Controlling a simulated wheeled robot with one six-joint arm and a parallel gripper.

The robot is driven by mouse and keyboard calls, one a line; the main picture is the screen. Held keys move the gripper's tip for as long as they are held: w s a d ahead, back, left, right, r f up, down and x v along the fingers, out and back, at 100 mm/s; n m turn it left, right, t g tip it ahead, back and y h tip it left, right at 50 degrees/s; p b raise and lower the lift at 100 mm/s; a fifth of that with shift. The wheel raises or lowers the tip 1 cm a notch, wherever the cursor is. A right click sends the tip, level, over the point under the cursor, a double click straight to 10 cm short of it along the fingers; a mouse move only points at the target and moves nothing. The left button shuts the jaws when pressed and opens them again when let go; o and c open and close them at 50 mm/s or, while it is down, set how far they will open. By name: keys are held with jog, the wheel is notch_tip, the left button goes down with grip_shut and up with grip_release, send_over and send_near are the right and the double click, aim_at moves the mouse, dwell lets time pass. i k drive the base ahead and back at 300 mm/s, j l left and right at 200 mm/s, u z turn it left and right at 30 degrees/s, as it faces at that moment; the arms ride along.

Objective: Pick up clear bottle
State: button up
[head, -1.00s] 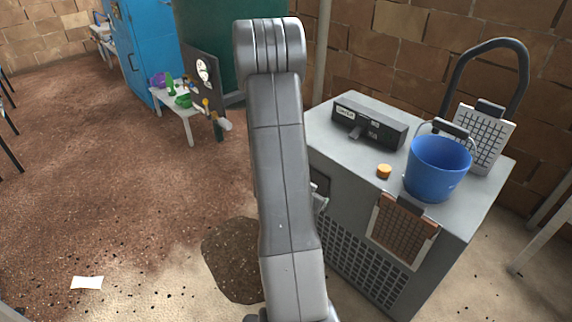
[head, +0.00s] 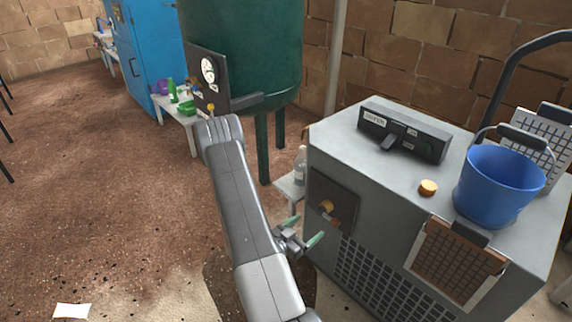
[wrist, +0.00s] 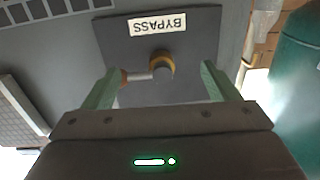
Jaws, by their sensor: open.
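The clear bottle (head: 300,166) stands upright on a small white stool (head: 290,190), between the green tank and the grey machine, in the head view. The machine's corner is close on its right. My gripper (head: 305,230) is open, with two green fingers apart, in front of the machine's side and below the bottle in the picture. In the wrist view my gripper (wrist: 159,84) faces a dark panel marked BYPASS with nothing held between its fingers.
The green tank (head: 245,60) stands behind. The floor at left is mostly clear.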

aim_at(299, 162)
jog(key=i+l+u, duration=0.15)
jog(key=i, duration=0.3)
jog(key=i+u, duration=0.2)
jog(key=i, duration=0.3)
